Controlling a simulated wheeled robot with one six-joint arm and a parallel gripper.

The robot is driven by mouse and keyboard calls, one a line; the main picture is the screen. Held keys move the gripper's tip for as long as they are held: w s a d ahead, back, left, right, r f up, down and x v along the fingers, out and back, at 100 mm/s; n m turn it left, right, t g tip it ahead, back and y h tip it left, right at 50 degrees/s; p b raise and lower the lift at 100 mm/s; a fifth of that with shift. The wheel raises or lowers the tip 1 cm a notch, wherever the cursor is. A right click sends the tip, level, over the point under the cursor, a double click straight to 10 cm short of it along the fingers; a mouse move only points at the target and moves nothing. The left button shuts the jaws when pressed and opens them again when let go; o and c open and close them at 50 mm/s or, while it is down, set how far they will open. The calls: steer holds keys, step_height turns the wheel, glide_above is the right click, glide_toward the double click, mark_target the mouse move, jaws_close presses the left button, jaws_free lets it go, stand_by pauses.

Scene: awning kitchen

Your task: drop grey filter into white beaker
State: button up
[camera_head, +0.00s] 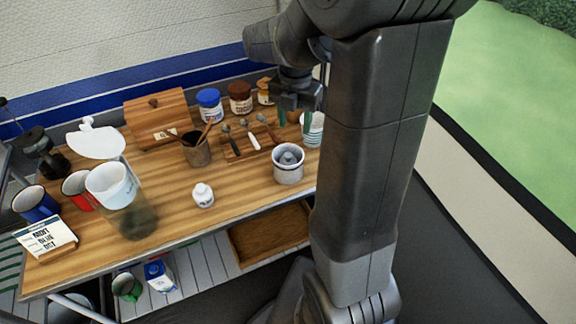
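A grey rounded piece (289,157), which looks like the grey filter, sits inside a white round pot (288,176) at the right of the table. I cannot tell whether this pot is the white beaker. Another white cup-like vessel with faint blue marks (108,182) shows at the left, at a clear glass jar with a dark bottom (133,222); whether it is inside or behind the glass is unclear. My gripper (294,119) points down above the back right of the table, behind the white pot. Its two green-looking fingertips are apart, with nothing seen between them.
A white cup (314,137) stands close to my gripper's right finger. Spoons lie on a wooden rest (240,150), beside a utensil pot (197,153). Lidded jars (209,105) line the back. A small white bottle (203,195) stands in front, with bare wood around it.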

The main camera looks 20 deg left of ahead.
step_height(320, 180, up, 14)
steer(key=p, duration=0.1)
stand_by(0.5)
steer(key=shift+f, duration=0.1)
step_height(320, 180, down, 10)
steer(key=p, duration=0.2)
steer(key=shift+f, duration=0.15)
stand_by(0.6)
steer(key=shift+f, duration=0.15)
